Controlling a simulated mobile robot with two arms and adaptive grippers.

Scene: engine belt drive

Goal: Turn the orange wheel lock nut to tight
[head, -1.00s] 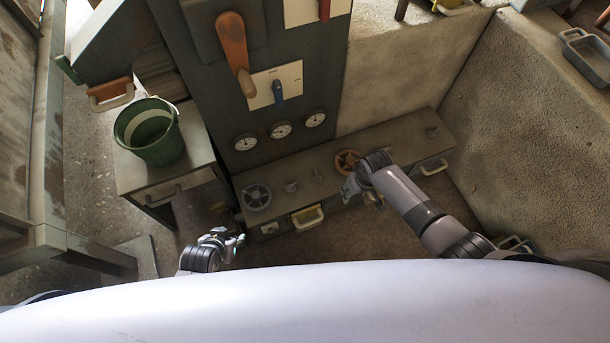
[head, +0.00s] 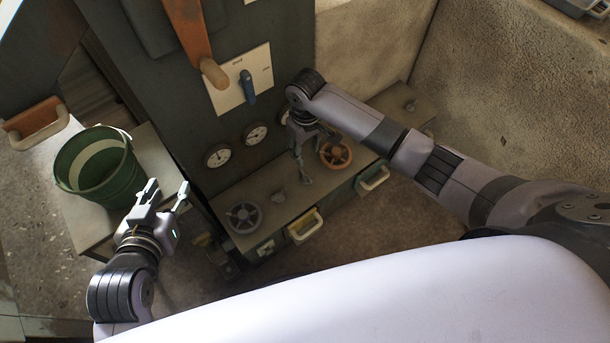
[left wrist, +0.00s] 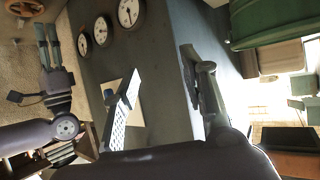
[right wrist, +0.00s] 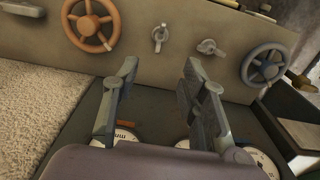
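The orange wheel (head: 335,153) lies flat on the grey bench top; it also shows whole in the right wrist view (right wrist: 91,24) and at the corner of the left wrist view (left wrist: 25,8). I cannot tell a separate lock nut on it. My right gripper (head: 307,160) is just left of the wheel, above the bench and apart from it. Its fingers are spread and empty in the right wrist view (right wrist: 160,90). My left gripper (head: 168,190) is open and empty beside the green bucket, with its spread fingers in the left wrist view (left wrist: 165,85).
A grey wheel (head: 243,217) and small tap handles, one (head: 277,196) between the wheels, stand on the bench top. The upright panel behind bears gauges (head: 256,132) and a blue lever (head: 248,87). A green bucket (head: 99,170) stands left. Drawer handles (head: 305,226) stick out in front.

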